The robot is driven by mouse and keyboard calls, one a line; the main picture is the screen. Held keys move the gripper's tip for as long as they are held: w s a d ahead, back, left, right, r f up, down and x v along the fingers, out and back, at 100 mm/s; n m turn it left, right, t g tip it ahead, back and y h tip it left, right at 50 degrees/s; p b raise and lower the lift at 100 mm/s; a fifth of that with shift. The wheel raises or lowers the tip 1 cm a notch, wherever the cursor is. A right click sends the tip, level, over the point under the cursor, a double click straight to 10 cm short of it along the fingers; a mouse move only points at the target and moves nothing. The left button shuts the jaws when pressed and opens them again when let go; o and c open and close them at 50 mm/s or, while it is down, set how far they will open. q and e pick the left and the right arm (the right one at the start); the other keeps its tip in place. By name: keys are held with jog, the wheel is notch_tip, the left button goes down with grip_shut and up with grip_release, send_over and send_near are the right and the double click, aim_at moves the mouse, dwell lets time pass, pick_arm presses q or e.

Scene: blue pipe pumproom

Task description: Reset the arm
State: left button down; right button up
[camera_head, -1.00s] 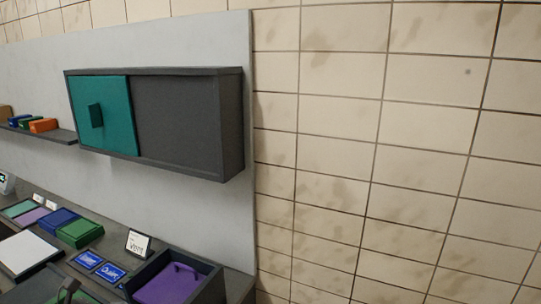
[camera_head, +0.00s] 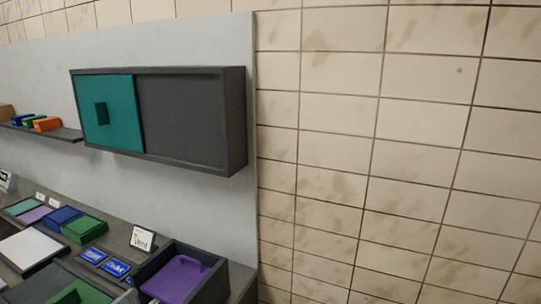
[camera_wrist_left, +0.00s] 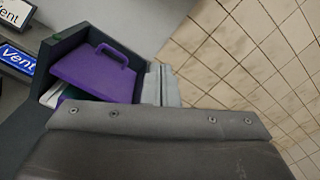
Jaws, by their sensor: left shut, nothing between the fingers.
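My left gripper shows in the left wrist view (camera_wrist_left: 161,84) as pale grey fingers, closed together and empty. It is beside the right side of a dark open-topped box (camera_head: 222,281), and I cannot tell whether it touches it. In the head view only a small pale piece at the bottom edge may be part of it. A purple lid with a handle (camera_head: 178,280) lies in the box; it also shows in the left wrist view (camera_wrist_left: 100,76), a little tilted, with something green and white under its near edge. My right gripper is not in view.
A grey wall cabinet (camera_head: 192,112) with a teal sliding door (camera_head: 122,122) hangs above the counter. A "Vent" card (camera_head: 142,238), blue labels (camera_head: 93,256), a white panel (camera_head: 30,248) and blue and green blocks (camera_head: 84,229) stand left of the box. Tiled wall fills the right.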

pick_arm(q)
jog(key=s+a+r+n+t+y, duration=0.2)
jog(key=s+a+n+t+y, duration=0.25)
jog(key=n+y, duration=0.9)
jog(key=s+a+f+n+g+y, duration=0.3)
jog(key=s+a+f+n+g, duration=0.3)
jog(key=n, duration=0.8)
jog(key=s+d+f+n+g+h, duration=0.3)
jog(key=s+d+f+n+g, duration=0.15)
jog(key=s+f+g, duration=0.35)
jog(key=s+d+f+n+g+h, duration=0.35)
jog(key=s+d+f, duration=0.2)
jog(key=s, duration=0.45)
notch_tip(320, 180, down, 28)
jog(key=s+g+b, duration=0.1)
jog(key=b, duration=0.2)
jog(key=s+d+f+g+h+b, duration=0.1)
jog(key=s+f+b, duration=0.1)
jog(key=s+f, duration=1.3)
notch_tip(320, 180, down, 3)
jog(key=shift+r, duration=0.2)
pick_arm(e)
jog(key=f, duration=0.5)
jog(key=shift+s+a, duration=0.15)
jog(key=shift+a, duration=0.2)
